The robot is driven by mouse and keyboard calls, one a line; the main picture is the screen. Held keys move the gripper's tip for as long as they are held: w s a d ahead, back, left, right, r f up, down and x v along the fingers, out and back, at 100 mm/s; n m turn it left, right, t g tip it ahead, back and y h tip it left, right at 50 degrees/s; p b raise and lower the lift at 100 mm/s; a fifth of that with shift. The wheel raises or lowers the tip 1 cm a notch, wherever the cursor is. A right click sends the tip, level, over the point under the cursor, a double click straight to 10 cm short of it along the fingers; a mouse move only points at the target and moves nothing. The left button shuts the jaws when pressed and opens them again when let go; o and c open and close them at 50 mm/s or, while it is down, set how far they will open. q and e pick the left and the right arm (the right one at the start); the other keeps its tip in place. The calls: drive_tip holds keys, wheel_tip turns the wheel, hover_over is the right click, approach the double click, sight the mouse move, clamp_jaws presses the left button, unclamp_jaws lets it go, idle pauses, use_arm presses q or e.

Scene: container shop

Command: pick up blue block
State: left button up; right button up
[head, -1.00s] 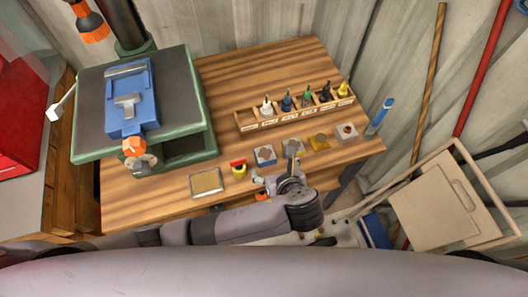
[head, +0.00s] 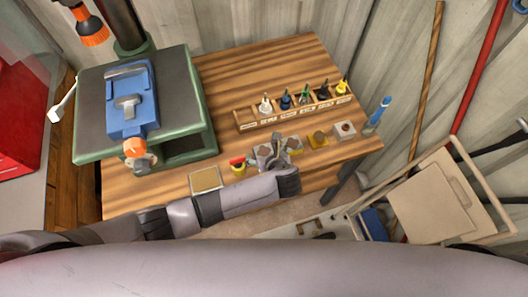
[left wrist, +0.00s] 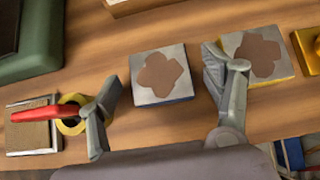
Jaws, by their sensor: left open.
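The blue block (left wrist: 163,77) has a grey top with a brown cross-like patch and a blue lower side. In the left wrist view it lies between the two spread fingers of my left gripper (left wrist: 161,82), with visible gaps on both sides. In the head view my left gripper (head: 270,156) is over the front row of blocks and partly hides the blue block. The gripper is open and empty. My right gripper is not in view.
A yellow-sided block (left wrist: 262,57) sits close by the right finger. A yellow ring-shaped item with a red piece (head: 238,165) is by the left finger. A tan square plate (head: 205,180), a wooden bottle rack (head: 293,115) and a green-edged machine table (head: 185,150) also stand here.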

use_arm(q)
clamp_jaws()
idle(1.1)
drive_tip(key=shift+w+r, duration=0.1)
drive_tip(key=shift+w, duration=0.05)
